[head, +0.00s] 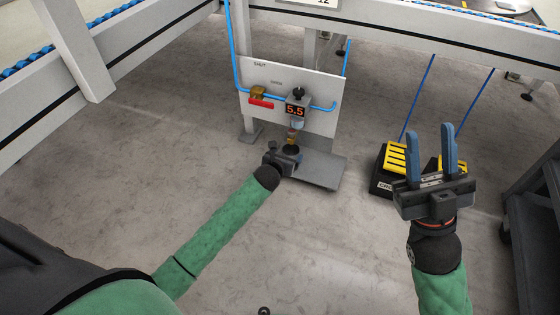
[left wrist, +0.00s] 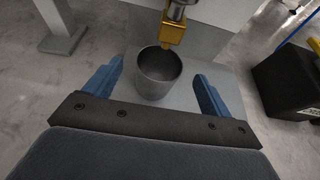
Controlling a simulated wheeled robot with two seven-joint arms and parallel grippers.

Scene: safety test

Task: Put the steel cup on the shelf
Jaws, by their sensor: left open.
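The steel cup (left wrist: 158,86) is a grey, open-topped cup, seen from above in the left wrist view. It appears to stand upright on the grey shelf plate (left wrist: 231,88), just below a yellow spout tip (left wrist: 172,30). My left gripper (left wrist: 159,75) is open, with one blue finger on each side of the cup and gaps visible. In the head view my left gripper (head: 286,158) is over the shelf (head: 322,172), and I cannot make out the cup there. My right gripper (head: 431,150) is open and empty, far from the cup.
An upright panel (head: 322,92) behind the shelf carries a red-handled valve (head: 261,103), blue piping and a display (head: 296,110) reading 5.5. Black-and-yellow blocks (head: 394,160) with blue cords stand near my right gripper. A dark cart (head: 535,225) is at the right. The floor between my arms is clear.

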